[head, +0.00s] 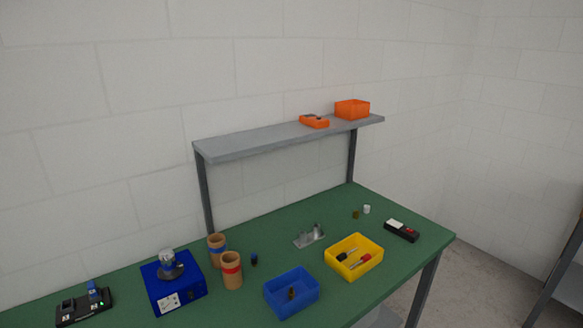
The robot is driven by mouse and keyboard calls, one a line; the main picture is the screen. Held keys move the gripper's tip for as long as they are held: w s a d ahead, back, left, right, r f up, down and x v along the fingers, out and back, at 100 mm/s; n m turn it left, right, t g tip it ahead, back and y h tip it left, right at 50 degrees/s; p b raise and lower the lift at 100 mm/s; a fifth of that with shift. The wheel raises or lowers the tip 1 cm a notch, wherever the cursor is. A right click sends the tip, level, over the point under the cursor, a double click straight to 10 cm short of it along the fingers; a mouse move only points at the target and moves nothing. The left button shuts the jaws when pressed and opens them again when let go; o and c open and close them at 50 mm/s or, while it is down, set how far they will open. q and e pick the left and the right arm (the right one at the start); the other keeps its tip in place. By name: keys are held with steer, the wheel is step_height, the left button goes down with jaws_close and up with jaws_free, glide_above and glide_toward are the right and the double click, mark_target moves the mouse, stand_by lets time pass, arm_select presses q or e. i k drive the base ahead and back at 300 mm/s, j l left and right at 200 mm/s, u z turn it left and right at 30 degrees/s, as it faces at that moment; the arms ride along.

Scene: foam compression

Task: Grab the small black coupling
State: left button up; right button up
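A small dark piece (254,259), black to dark blue, stands on the green bench just right of the two brown cylinders. It is too small to tell for certain that it is the coupling. Another small dark brown piece (291,293) is inside the blue bin (304,304). Neither of my grippers shows in the head view.
The green bench (300,212) also holds a blue device (176,293), brown cylinders (232,272), a metal block (309,239), a yellow bin (341,270) with tools, and a black box (401,231).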

mark_target(254, 260)
steer(key=i+l+u, duration=0.1)
steer(key=l+u, duration=0.15)
steer(key=l, duration=0.25)
steer(key=l+u, duration=0.25)
steer(key=l, duration=0.2)
steer(key=i+j+u, duration=0.1)
steer(key=u, duration=1.05)
steer(key=i, duration=0.4)
